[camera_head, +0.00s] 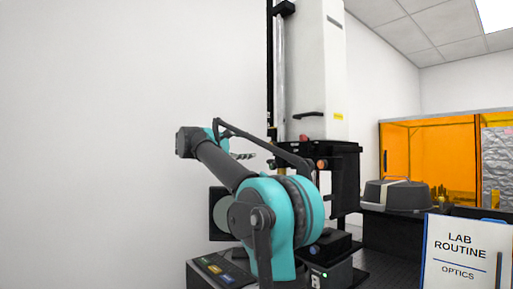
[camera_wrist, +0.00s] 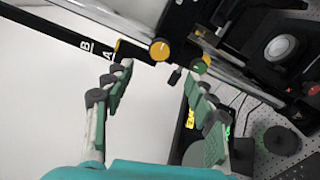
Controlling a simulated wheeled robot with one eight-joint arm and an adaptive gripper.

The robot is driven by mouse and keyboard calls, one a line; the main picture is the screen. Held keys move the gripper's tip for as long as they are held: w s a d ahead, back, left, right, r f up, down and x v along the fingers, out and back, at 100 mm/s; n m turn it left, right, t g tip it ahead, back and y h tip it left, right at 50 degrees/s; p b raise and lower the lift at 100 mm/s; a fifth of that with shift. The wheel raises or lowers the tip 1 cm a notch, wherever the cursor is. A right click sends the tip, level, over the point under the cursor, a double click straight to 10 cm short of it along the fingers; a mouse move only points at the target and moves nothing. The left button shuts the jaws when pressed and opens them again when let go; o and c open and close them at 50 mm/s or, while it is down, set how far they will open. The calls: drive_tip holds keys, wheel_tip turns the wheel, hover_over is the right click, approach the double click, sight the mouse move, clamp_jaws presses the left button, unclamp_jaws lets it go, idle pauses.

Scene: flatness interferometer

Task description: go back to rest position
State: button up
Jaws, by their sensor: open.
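My gripper (camera_wrist: 160,90) is open in the wrist view, with its two green-padded fingers spread apart and nothing between them. An orange knob (camera_wrist: 160,50) and a green knob (camera_wrist: 200,66) show beyond the fingertips, beside a black bar (camera_wrist: 60,36) marked A and B. I cannot tell how far the fingertips are from them. In the head view, my teal and dark arm stands in front of the tall white instrument (camera_head: 312,75). Only a small part of my gripper (camera_head: 243,155) shows there, near the instrument's black carriage (camera_head: 340,170); the rest is hidden by my arm.
A control box with coloured buttons (camera_head: 207,268) is low beside my arm. A grey instrument (camera_head: 396,194), an orange enclosure (camera_head: 427,150) and a LAB ROUTINE sign (camera_head: 460,258) are at the right. The wrist view shows a perforated bench (camera_wrist: 245,90) with cables. The wall side at left looks clear.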

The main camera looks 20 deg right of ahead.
drive_tip(key=shift+s+a, duration=0.15)
drive_tip(key=shift+a, duration=0.3)
drive_tip(key=s+f+m+y, duration=0.1)
drive_tip(key=s+f+y, duration=0.2)
drive_tip(key=f, duration=1)
drive_tip(key=s+f+m+y, duration=0.15)
drive_tip(key=f+y, duration=0.25)
drive_tip(key=f, duration=1)
drive_tip(key=s+f+y, duration=0.3)
drive_tip(key=f, duration=1)
drive_tip(key=s+a+f+m+y, duration=0.2)
drive_tip(key=s+a+f+y, duration=0.15)
drive_tip(key=s+f, duration=0.45)
drive_tip(key=s+a+f+m+y, duration=0.25)
drive_tip(key=s+a+f, duration=0.25)
drive_tip(key=f, duration=0.6)
drive_tip(key=s+f+g, duration=0.1)
drive_tip(key=s+f, duration=0.3)
drive_tip(key=s, duration=0.2)
drive_tip(key=s+f+g+y, duration=0.1)
drive_tip(key=s+f, duration=0.2)
drive_tip(key=s, duration=0.4)
drive_tip(key=shift+s+a+f, duration=0.25)
drive_tip(key=shift+a+f, duration=0.1)
